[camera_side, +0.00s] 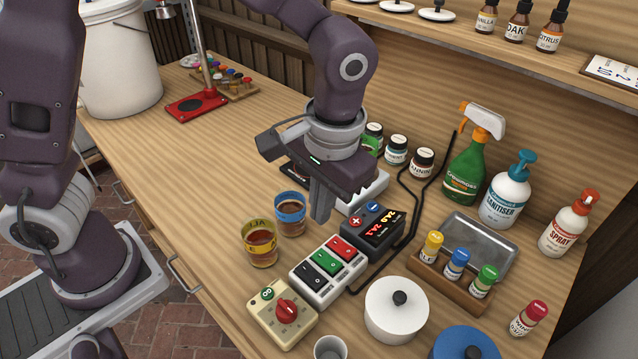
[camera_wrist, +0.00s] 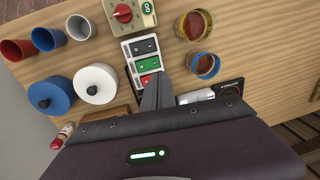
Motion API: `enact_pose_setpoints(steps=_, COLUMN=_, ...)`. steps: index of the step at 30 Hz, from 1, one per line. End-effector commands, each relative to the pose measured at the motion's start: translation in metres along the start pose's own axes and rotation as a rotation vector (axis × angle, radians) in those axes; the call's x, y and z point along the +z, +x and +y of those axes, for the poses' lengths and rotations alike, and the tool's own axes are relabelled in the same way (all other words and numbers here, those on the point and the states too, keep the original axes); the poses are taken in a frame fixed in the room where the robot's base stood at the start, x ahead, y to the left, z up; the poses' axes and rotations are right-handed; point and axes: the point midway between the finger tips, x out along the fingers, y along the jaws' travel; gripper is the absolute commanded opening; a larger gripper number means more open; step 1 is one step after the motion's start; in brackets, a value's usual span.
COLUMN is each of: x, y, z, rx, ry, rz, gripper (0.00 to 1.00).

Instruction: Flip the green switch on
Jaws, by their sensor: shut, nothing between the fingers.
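A white switch box (camera_side: 318,293) lies on the wooden bench, with a black, a green and a red rocker in a row. The green switch (camera_side: 326,262) is the middle one; it also shows in the wrist view (camera_wrist: 147,62), uncovered. I cannot tell which way it is tipped. My gripper (camera_side: 320,219) points down, shut and empty, above and behind the red end of the box in the side view. In the wrist view its fingertips (camera_wrist: 158,77) lie beside the red rocker (camera_wrist: 149,79), which they partly cover. The fingers appear apart from the green switch.
A black display unit (camera_side: 375,232) stands right behind the box. Two glasses of brown liquid, one with a yellow band (camera_side: 261,245) and one with a blue band (camera_side: 290,214), stand to the left. A cream dial box (camera_side: 281,316) and a white lidded pot (camera_side: 396,312) are in front.

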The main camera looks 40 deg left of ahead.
Motion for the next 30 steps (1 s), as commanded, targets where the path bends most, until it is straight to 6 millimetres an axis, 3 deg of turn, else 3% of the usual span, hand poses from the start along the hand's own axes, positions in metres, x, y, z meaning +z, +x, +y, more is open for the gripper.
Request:
enact_pose_setpoints(steps=3, x=-0.001, y=-0.024, z=-0.006, rx=0.002, ry=0.000, rz=0.003, gripper=0.00)
enact_pose_setpoints(steps=7, x=-0.001, y=-0.041, z=-0.010, rx=0.001, ry=-0.001, rz=0.002, gripper=0.00)
enact_pose_setpoints(steps=20, x=0.000, y=-0.049, z=-0.013, rx=0.002, ry=-0.002, rz=0.000, gripper=0.00)
enact_pose_setpoints(steps=23, x=0.008, y=-0.065, z=-0.032, rx=0.044, ry=-0.013, rz=0.030, gripper=0.00)
enact_pose_setpoints(steps=25, x=0.024, y=-0.087, z=-0.059, rx=0.101, ry=-0.023, rz=0.085, gripper=0.00)
enact_pose_setpoints(steps=27, x=0.050, y=-0.106, z=-0.089, rx=0.150, ry=-0.031, rz=0.165, gripper=0.00)
enact_pose_setpoints(steps=30, x=0.089, y=-0.117, z=-0.119, rx=0.175, ry=-0.033, rz=0.292, gripper=0.00)
